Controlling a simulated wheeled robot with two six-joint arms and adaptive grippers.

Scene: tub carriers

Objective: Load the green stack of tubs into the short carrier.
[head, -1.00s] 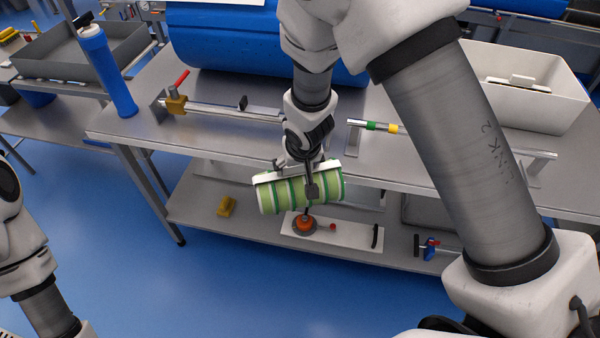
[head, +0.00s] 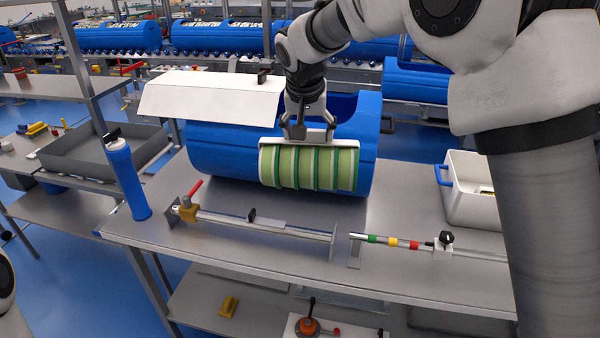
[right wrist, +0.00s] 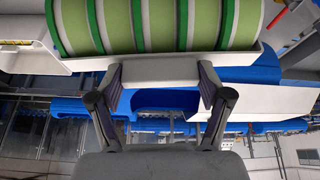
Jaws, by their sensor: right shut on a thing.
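The green stack of tubs (head: 310,167), banded light and dark green with a white strip along its top, hangs level in the head view. My right gripper (head: 308,132) is above it, shut on it at the white strip. In the right wrist view the stack (right wrist: 160,25) lies across the top, beyond the fingers (right wrist: 160,78). A blue carrier (head: 222,150) lies on the bench with its white lid (head: 210,95) swung up at the left. The stack hides part of its front; I cannot tell whether they touch. My left gripper is out of view.
A blue bottle (head: 127,178) stands at the bench's left. A metal rod with a red lever (head: 265,225) and a colour-banded rod (head: 400,242) lie in front. A white bin (head: 470,198) is at the right. Another blue carrier (head: 415,82) stands behind.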

